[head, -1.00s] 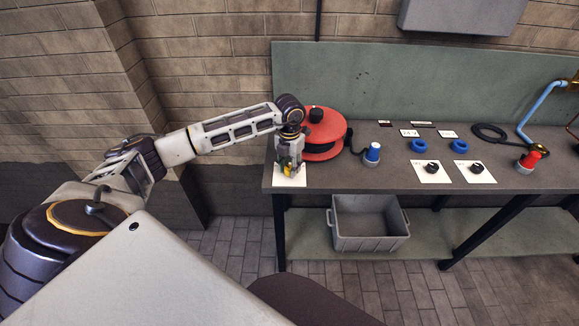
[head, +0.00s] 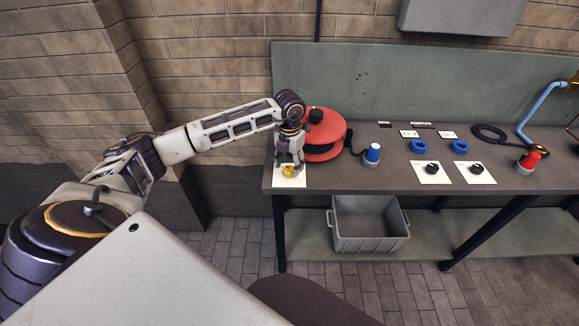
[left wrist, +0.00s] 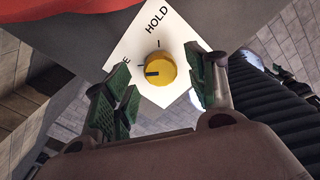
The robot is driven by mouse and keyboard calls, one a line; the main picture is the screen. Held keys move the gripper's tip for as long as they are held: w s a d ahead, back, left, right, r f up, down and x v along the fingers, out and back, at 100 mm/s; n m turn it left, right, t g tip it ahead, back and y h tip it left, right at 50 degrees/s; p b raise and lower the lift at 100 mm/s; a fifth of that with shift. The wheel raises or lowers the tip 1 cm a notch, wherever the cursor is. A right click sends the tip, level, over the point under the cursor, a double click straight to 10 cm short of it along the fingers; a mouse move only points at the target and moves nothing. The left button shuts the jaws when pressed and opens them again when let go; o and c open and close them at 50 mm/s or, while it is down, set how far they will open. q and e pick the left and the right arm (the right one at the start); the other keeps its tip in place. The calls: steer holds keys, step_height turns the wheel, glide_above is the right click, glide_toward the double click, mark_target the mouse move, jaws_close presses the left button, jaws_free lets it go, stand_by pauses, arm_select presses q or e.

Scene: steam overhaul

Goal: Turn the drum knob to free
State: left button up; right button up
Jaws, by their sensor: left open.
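The yellow drum knob (left wrist: 160,69) sits on a white plate (left wrist: 182,32) in the left wrist view. The plate reads HOLD at the top; a second word, mostly hidden, ends in E at the left. The dark mark on the knob points left, toward the partly hidden word. The knob also shows in the head view (head: 288,171) at the bench's front left. My left gripper (left wrist: 165,88) is open, one finger on each side of the knob, with visible gaps to it. In the head view my left gripper (head: 289,160) is above the plate. My right gripper is not in view.
The red drum (head: 325,130) stands right behind my left gripper. A blue-capped knob (head: 373,152), blue rings (head: 421,146) and two black knobs on white plates (head: 432,168) lie farther right on the bench (head: 375,180). A grey crate (head: 370,243) stands on the shelf below.

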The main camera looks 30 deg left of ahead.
mark_target(290, 169)
arm_select(q)
step_height(290, 169, up, 10)
steer(key=shift+r, duration=0.25)
stand_by(0.3)
steer(key=shift+d, duration=0.1)
stand_by(0.4)
